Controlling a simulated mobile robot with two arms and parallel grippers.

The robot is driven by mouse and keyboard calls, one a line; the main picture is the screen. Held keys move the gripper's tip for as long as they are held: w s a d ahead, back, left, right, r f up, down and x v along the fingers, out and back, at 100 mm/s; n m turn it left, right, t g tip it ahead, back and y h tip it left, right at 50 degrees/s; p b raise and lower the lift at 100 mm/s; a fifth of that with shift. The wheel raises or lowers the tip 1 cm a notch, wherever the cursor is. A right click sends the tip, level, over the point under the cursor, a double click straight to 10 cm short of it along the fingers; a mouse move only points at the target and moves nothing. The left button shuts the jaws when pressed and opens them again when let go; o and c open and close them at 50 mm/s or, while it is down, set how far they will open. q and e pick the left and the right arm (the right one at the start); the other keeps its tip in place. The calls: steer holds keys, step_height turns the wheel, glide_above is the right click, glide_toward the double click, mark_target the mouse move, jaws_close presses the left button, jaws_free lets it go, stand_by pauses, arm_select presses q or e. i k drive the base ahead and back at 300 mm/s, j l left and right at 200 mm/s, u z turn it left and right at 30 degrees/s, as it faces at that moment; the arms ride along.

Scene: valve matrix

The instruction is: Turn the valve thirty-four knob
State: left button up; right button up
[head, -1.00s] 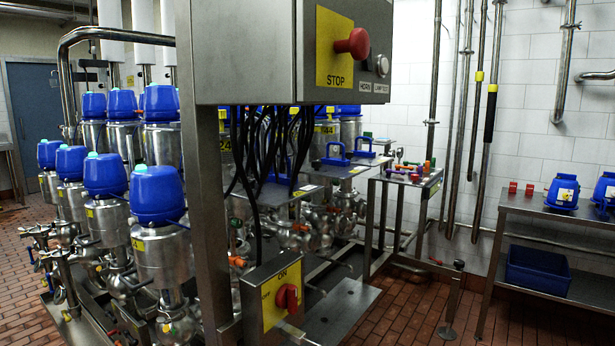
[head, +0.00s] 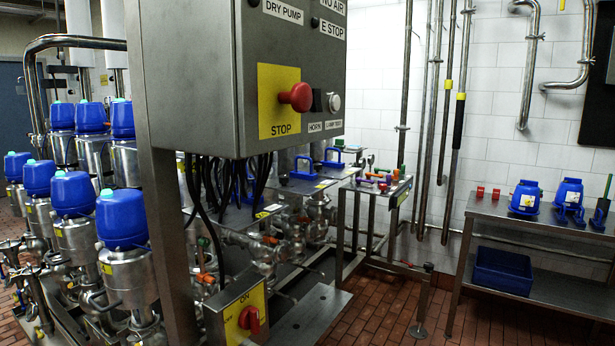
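Several valves with blue domed caps and steel bodies stand in rows at the left in the head view; the nearest valve (head: 122,219) is the largest. Small yellow tags sit on some bodies, but I cannot read a thirty-four on any of them. Behind the control box, blue handles (head: 303,169) and small orange, red and green handles (head: 376,181) sit on a steel table. I cannot tell which knob belongs to valve thirty-four. Neither of my grippers is in view.
A steel control box (head: 205,65) with a red STOP button (head: 296,97) blocks part of the valves. Below it is a yellow ON/OFF box (head: 225,330) with a red knob (head: 249,319). A steel shelf (head: 480,209) stands right.

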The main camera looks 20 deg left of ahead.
mark_target(283, 179)
steer(key=i+l, duration=0.15)
steer(key=l, duration=0.2)
steer(key=i+l, duration=0.15)
steer(key=l, duration=0.2)
steer(key=i+l, duration=0.15)
steer(key=l, duration=0.2)
steer(key=i+l+z, duration=0.15)
steer(key=i, duration=0.3)
steer(key=i+l+z, duration=0.15)
steer(key=i, duration=0.3)
steer(key=i+u, duration=0.45)
steer(key=i+l+u, duration=0.2)
steer(key=i+u, duration=0.25)
steer(key=i+j+u, duration=0.1)
steer(key=u, duration=0.3)
steer(key=i+u, duration=0.55)
steer(key=u, duration=0.2)
steer(key=i+l+u, duration=0.15)
steer(key=u, duration=0.2)
steer(key=i, duration=0.1)
